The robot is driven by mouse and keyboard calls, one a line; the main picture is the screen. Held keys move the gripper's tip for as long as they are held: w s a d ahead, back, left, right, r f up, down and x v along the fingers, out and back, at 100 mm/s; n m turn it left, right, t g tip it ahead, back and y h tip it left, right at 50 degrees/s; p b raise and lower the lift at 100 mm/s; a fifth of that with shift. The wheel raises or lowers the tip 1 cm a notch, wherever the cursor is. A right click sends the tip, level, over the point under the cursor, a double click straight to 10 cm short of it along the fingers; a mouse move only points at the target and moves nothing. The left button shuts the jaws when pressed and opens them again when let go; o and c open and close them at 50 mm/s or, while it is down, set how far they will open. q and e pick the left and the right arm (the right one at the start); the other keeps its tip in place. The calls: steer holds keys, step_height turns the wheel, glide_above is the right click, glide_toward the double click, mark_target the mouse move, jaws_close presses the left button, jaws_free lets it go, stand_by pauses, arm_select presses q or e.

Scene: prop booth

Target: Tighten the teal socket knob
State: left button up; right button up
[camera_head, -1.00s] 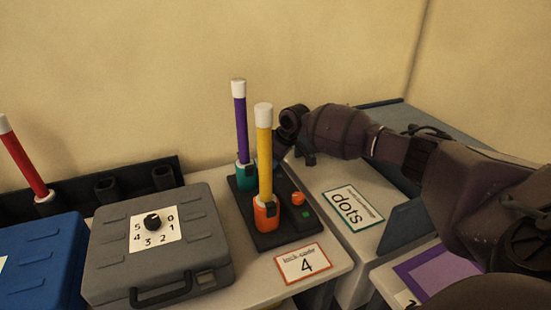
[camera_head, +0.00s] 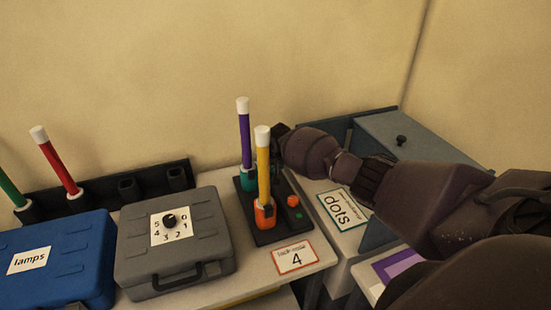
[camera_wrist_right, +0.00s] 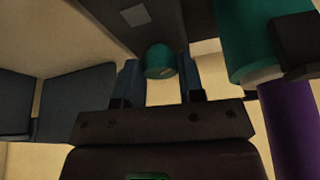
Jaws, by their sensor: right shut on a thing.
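The teal socket (camera_head: 247,178) stands on a dark base (camera_head: 268,236) and holds an upright purple stick (camera_head: 244,135) with a white cap. In the right wrist view, the socket (camera_wrist_right: 240,45) and stick (camera_wrist_right: 288,125) are at the right. The teal knob (camera_wrist_right: 160,60) sits between the two fingers of my right gripper (camera_wrist_right: 160,78), which is shut on it. In the head view the right gripper (camera_head: 278,142) is behind the yellow stick, and its fingertips and the teal knob are hidden. My left gripper is not in view.
An orange socket (camera_head: 264,214) with a yellow stick (camera_head: 263,170) and an orange knob (camera_head: 293,201) stand at the front of the base. A "4" card (camera_head: 296,259) lies before it. A grey case (camera_head: 135,255) and blue case (camera_head: 95,265) are left; a "dots" card (camera_head: 342,209) lies right.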

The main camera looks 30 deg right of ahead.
steer(key=shift+a+m+h+p, duration=0.1)
steer(key=shift+m+h+p, duration=0.3)
steer(key=shift+m+p, duration=0.6)
steer(key=shift+m+g, duration=0.3)
steer(key=shift+m, duration=0.3)
steer(key=o, duration=0.9)
